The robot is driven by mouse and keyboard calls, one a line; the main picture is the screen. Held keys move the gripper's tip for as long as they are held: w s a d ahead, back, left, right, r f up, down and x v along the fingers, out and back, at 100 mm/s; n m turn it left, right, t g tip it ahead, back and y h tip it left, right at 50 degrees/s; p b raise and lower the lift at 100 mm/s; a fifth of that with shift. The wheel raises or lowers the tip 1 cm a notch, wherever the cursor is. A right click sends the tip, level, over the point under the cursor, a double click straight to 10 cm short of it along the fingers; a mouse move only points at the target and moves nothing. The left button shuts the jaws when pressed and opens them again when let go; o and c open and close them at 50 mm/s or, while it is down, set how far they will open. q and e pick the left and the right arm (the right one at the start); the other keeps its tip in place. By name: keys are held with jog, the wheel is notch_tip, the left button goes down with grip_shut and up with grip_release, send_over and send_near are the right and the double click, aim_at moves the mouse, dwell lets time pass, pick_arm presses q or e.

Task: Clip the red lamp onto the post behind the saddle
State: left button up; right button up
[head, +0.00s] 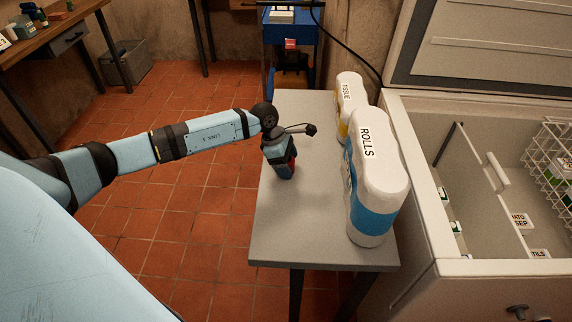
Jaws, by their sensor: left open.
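My left gripper (287,174) points down over the grey table (285,230), left of the paper packs. It is open. A small dark red patch shows at its fingers; I cannot tell whether it is a separate thing or whether it touches the table. I cannot make out a red lamp, a saddle or a post for certain. A small red item (290,43) with a pale label shows on the blue stand (290,30) beyond the table; it is too small to identify. My right gripper is not in view.
A pack marked ROLLS (376,165) and a pack marked TISSUE (350,98) stand along the table's right side. An open chest freezer (415,150) with a wire basket (553,160) is at right. A workbench (45,35) and grey bin (127,65) are at back left.

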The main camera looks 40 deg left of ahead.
pick_arm(q)
jog(key=shift+d+f, duration=0.2)
jog(key=shift+f, duration=0.25)
jog(key=c, duration=1)
jog(key=shift+r, duration=0.2)
notch_tip(320, 180, up, 20)
jog(key=shift+p, duration=0.4)
jog(key=shift+f, duration=0.15)
